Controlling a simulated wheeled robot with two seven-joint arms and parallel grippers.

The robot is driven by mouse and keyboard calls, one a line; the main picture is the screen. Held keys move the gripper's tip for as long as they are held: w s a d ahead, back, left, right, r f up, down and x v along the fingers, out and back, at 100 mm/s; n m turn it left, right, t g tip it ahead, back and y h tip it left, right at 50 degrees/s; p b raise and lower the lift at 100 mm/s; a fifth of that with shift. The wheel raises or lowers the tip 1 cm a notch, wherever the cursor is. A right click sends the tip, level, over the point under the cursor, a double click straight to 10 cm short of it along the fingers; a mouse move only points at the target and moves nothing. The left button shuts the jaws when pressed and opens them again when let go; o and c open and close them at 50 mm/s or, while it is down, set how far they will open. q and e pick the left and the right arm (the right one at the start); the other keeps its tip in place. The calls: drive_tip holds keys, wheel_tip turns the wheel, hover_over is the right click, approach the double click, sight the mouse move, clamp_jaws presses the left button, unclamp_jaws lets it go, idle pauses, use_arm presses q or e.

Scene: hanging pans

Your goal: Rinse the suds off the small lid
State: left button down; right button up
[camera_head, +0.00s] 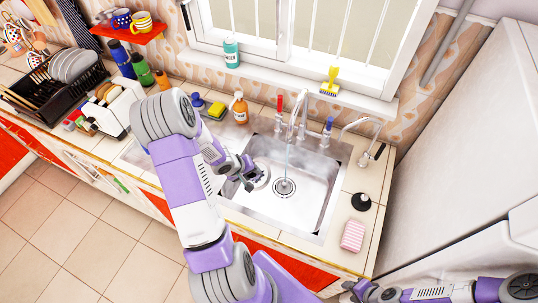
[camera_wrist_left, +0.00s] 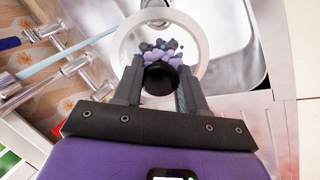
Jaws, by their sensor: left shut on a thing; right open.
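My left gripper (camera_head: 252,181) is over the left side of the sink basin (camera_head: 312,197). In the left wrist view its fingers are shut on the black knob (camera_wrist_left: 160,79) of the small lid (camera_wrist_left: 201,42). The lid has a pale round rim. Purple and dark suds (camera_wrist_left: 158,50) are clumped on it around the knob. In the head view the lid (camera_head: 264,177) is partly hidden by the gripper. The tap (camera_head: 291,120) pours a thin water stream (camera_head: 287,160) toward the drain, to the right of the lid. My right gripper (camera_head: 362,290) is open at the lower right, away from the sink.
A red-topped handle (camera_head: 279,106) and a blue-topped handle (camera_head: 327,127) flank the tap. An orange bottle (camera_head: 239,108) and yellow sponge (camera_head: 217,109) stand behind left.

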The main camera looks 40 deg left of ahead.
sight(262, 166)
use_arm(q)
drive_tip(key=shift+r, duration=0.2)
drive_tip(key=shift+w+d+f+b, duration=0.1)
drive_tip(key=shift+w+f+b, duration=0.15)
drive_tip(key=shift+w, duration=0.4)
drive_tip(key=shift+w+d+f+b, duration=0.1)
drive_tip(key=shift+w+b, duration=0.15)
drive_tip(key=shift+w, duration=0.35)
drive_tip(key=shift+w+d+f, duration=0.1)
drive_tip(key=shift+w, duration=0.55)
drive_tip(key=shift+w+d+f, duration=0.1)
drive_tip(key=shift+w, duration=0.5)
drive_tip(key=shift+w+d+f, duration=0.1)
drive_tip(key=shift+w+f, duration=0.05)
drive_tip(key=shift+w, duration=0.45)
drive_tip(key=shift+w+d+f, duration=0.1)
drive_tip(key=shift+w, duration=0.5)
drive_tip(key=w+f+p, duration=0.1)
drive_tip(key=w+p, duration=0.1)
drive_tip(key=w, duration=0.4)
drive_tip(key=shift+w+d, duration=0.15)
drive_tip(key=shift+d, duration=0.3)
drive_tip(key=shift+f, duration=0.1)
